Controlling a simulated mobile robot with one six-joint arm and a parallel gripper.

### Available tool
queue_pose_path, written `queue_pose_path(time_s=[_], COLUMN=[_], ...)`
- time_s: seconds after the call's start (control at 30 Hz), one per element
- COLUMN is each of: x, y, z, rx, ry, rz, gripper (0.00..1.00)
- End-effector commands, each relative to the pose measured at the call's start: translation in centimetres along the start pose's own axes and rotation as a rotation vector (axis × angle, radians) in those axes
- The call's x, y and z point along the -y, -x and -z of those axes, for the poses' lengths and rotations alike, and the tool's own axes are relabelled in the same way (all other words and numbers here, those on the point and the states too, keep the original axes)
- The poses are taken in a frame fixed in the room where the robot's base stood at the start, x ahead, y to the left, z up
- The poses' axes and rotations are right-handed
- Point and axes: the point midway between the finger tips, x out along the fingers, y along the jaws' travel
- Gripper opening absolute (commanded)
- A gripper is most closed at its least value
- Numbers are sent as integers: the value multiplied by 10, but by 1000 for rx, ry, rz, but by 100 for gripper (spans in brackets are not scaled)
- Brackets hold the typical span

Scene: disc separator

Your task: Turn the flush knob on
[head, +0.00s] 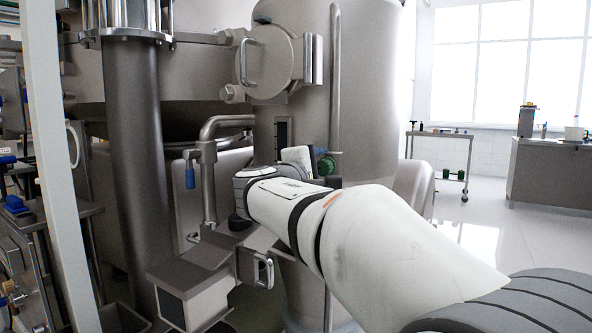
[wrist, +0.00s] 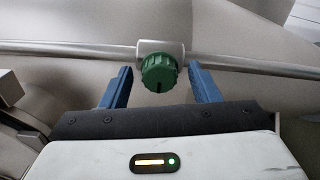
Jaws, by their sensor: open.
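The flush knob is a green ribbed knob (wrist: 159,73) on a light-coloured block fixed to a thin metal pipe, seen in the wrist view. It has a dark slot mark low on its face. In the head view the green knob (head: 326,165) shows partly, just beyond the end of my arm. My gripper (wrist: 160,84) is open, with one blue finger on each side of the knob. Gaps show between both fingers and the knob, and nothing is held. In the head view the fingers are mostly hidden behind my arm.
A metal pipe (wrist: 240,64) runs across behind the knob. A large steel tank (head: 365,90) stands behind my arm. A blue-handled valve (head: 190,178) and a grey box (head: 190,285) are to the left. A trolley (head: 440,150) and open floor lie to the right.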

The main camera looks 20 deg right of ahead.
Motion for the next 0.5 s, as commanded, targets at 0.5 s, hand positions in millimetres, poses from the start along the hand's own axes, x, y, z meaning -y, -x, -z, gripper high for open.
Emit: queue_pose_path(time_s=[0.5], x=[-2], y=[67], z=[2], rx=[-4], ry=[0], rz=[0], gripper=[56])
